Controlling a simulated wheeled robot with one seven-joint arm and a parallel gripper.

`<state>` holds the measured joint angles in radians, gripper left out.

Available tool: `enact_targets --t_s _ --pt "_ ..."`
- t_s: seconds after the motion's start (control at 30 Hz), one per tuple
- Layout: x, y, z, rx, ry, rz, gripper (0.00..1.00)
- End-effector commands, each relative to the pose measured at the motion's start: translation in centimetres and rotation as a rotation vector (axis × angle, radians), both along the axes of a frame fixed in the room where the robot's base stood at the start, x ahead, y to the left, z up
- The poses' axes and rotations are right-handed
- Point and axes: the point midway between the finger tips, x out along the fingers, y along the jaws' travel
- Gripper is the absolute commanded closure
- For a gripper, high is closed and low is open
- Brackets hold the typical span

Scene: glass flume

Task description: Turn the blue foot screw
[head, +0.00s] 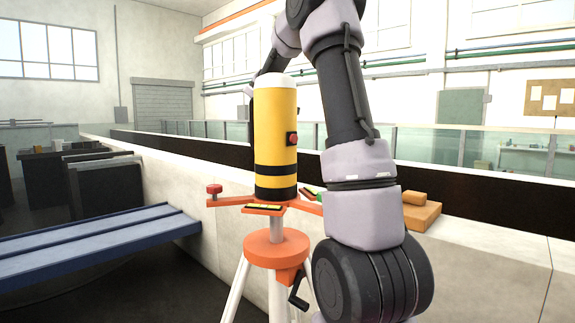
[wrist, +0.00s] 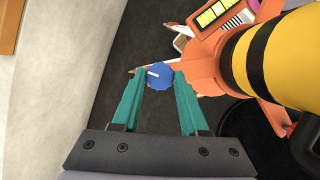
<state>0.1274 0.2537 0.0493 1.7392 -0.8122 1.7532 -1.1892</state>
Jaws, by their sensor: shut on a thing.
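The blue foot screw (wrist: 159,76) shows in the wrist view as a round, ridged knob with a white mark on its top. My gripper (wrist: 159,82) has its two teal fingers on either side of the knob, shut on it. The knob sits beside the orange base arm (wrist: 204,60) of the instrument. In the head view the yellow and black instrument (head: 276,130) stands upright on a tripod with an orange head (head: 276,247). The blue screw and my gripper's fingers are hidden there behind my arm.
A red foot screw (head: 214,188) stands on the left base arm. A green one (head: 317,196) is partly visible at right. A crank (head: 298,290) hangs below the tripod head. A pale wall (head: 480,235) runs behind, with a wooden block (head: 423,215) on it.

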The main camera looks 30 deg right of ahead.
Motion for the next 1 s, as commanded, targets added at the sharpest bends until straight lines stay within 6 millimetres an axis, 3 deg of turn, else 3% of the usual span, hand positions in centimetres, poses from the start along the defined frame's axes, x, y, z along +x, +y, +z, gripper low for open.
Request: enact_targets --t_s 0.4,0.97,1.0 --pt "-0.08 0.15 0.03 0.0 -0.001 0.188 1.0" --pt "-0.1 0.14 0.02 0.0 -0.001 0.211 1.0" --pt "-0.1 0.14 0.02 0.0 -0.001 0.21 0.41"
